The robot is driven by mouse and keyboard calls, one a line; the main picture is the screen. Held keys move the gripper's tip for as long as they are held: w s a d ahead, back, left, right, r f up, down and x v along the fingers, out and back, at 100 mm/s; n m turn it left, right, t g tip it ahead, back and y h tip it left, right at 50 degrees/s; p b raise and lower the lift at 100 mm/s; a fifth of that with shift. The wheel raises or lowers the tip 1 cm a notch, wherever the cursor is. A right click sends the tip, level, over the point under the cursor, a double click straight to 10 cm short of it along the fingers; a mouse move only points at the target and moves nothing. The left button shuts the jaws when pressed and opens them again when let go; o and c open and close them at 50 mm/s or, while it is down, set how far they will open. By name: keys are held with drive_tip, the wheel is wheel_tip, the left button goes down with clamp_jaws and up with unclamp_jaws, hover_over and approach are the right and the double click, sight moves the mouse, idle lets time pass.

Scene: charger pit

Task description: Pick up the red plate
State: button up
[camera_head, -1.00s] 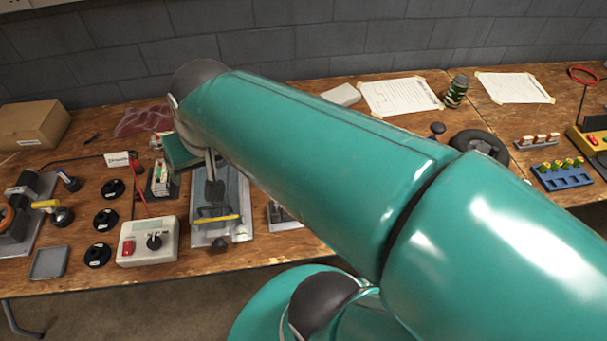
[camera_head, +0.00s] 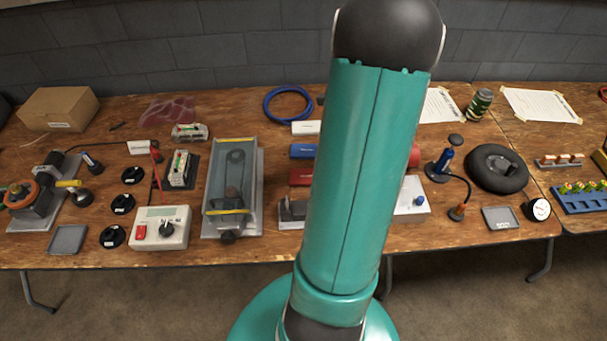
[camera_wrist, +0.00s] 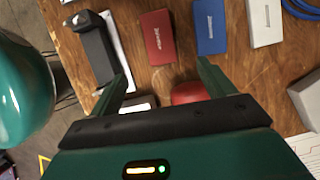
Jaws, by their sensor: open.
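The red plate (camera_head: 301,172) lies flat on the wooden bench, just left of my arm in the head view. A blue plate (camera_head: 303,151) and a white plate (camera_head: 306,127) lie in a row behind it. In the wrist view the red plate (camera_wrist: 158,37) shows whole, beyond the fingertips and beside the blue plate (camera_wrist: 210,26) and the white plate (camera_wrist: 265,22). My gripper (camera_wrist: 160,75) is open and empty above the bench, its fingers apart and off the red plate. In the head view my arm hides it.
A dark grey block-shaped fixture (camera_wrist: 97,48) stands near the red plate. A red rounded object (camera_wrist: 190,92) shows partly below the fingers. A blue cable coil (camera_head: 288,103) lies behind the plates. A belt-drive unit (camera_head: 231,190) stands left of the red plate.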

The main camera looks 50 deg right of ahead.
sight(308, 176)
drive_tip(key=x, duration=1.3)
drive_tip(key=shift+w+a+f, duration=0.15)
drive_tip(key=shift+a+f, duration=0.05)
drive_tip(key=c, duration=1.1)
